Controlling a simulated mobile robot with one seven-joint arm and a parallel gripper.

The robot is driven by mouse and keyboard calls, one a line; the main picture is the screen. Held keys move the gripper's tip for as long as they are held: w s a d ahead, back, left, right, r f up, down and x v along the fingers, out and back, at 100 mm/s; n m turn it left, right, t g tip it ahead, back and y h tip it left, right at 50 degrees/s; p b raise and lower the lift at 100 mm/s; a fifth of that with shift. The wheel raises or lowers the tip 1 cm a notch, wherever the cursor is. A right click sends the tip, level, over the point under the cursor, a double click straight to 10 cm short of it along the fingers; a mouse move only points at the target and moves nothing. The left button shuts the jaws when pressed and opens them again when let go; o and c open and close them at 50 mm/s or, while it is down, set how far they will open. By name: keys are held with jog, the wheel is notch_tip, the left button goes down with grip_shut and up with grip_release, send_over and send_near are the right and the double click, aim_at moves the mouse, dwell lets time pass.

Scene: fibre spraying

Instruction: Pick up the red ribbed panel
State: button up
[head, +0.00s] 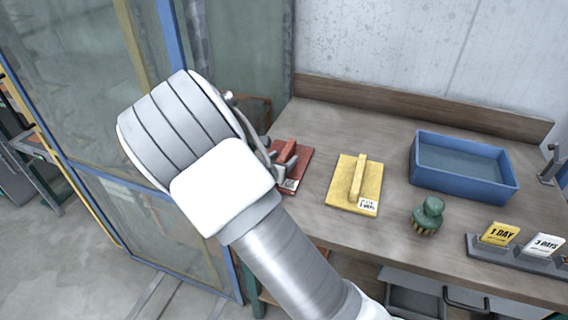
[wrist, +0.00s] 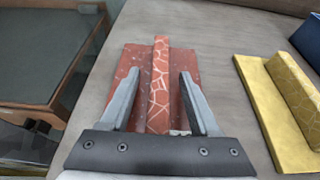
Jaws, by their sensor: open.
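The red ribbed panel (wrist: 190,75) lies flat on the workbench, a red plate with one raised rib along its middle. In the head view the panel (head: 302,152) is at the bench's left end, partly hidden behind my arm, with a white label near its front edge. My gripper (wrist: 157,80) is open over the panel, one finger on each side of the rib. The rib stands between the fingers with a gap on both sides. In the head view only a little of my gripper (head: 282,165) shows at the panel.
A yellow ribbed panel (head: 343,190) lies to the right of the red one. Further right are a green brush (head: 428,214), a blue tray (head: 463,185) and a card holder (head: 515,262). The bench's left edge and a mesh-framed partition (head: 110,110) are close by.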

jog(key=shift+x, duration=0.9)
jog(key=shift+c, duration=0.3)
grip_shut()
dwell(0.3)
jog(key=shift+r, duration=0.1)
